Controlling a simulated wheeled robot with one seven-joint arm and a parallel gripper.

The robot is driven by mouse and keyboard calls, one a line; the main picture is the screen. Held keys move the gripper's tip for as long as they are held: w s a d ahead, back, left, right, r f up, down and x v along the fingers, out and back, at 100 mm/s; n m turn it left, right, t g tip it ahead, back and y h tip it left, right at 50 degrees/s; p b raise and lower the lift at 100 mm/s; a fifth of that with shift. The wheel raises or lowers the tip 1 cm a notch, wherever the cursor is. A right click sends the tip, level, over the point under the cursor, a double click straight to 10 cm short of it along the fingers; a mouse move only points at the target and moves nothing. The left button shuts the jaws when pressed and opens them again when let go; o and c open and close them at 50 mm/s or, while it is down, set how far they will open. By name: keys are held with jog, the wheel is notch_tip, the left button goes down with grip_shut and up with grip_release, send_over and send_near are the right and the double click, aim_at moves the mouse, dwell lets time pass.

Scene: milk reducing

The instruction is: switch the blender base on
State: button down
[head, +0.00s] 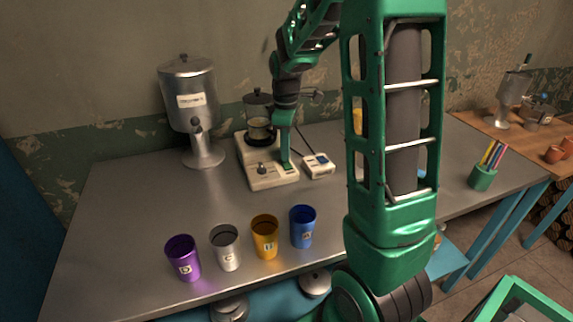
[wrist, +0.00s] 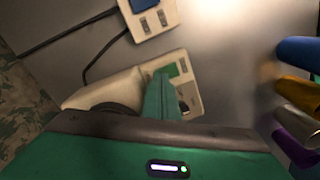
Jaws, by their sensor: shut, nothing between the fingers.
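I cannot read any label saying blender. The switch's state is partly hidden.
A small cream box with a blue switch (head: 319,164) lies right of the base, with a dark cable. A metal dispenser (head: 188,90) stands left. Purple (head: 184,258), grey (head: 226,248), orange (head: 265,237) and blue (head: 303,227) cups line the front. The table between is clear.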

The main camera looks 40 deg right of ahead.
jog(key=shift+f, duration=0.4)
dwell(0.3)
notch_tip(320, 180, up, 7)
dwell(0.8)
dwell(0.5)
jog(key=s+a+f+m, duration=0.2)
jog(key=s+m, duration=1.3)
jog(key=s, duration=1.3)
jog(key=shift+s+a+f, duration=0.15)
jog(key=shift+s+a, duration=0.05)
jog(key=shift+w, duration=0.1)
